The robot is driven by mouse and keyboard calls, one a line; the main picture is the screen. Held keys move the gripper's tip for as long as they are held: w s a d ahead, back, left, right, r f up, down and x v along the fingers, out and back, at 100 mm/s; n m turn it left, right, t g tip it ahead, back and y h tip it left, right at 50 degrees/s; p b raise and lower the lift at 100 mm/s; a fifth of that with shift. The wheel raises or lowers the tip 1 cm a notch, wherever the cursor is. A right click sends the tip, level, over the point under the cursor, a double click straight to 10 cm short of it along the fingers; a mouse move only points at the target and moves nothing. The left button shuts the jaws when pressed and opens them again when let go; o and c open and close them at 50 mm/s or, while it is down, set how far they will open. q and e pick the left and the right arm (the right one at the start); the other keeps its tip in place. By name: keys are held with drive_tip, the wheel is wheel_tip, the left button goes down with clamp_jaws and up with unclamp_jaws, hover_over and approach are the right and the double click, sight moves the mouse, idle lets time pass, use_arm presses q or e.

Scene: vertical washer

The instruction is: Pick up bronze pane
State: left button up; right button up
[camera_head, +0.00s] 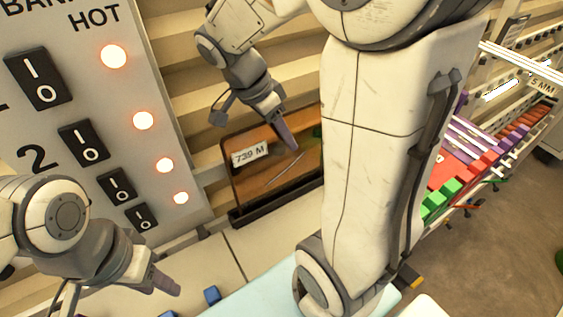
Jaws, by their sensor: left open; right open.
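The bronze pane (246,186) stands on edge, leaning slightly, in a dark slotted holder (262,212) in the middle of the view. It is brown and translucent with a white label reading "739 M" near its upper left. My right arm hides its right end. My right gripper (253,126) is open and empty, reaching down at the pane's upper edge. One finger overlaps the pane in the picture, and the other is to its left; I cannot tell whether they touch. My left gripper (120,292) is open and empty at the lower left, well away from the pane.
A grey panel (120,180) with black switches and lit round lamps stands at the left. Pale slats (185,85) rise behind the pane. A pale blue surface (262,292) and small blue blocks (212,294) lie in front. Racks with coloured pieces (480,165) stand at the right.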

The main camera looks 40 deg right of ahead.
clamp_jaws()
idle(1.5)
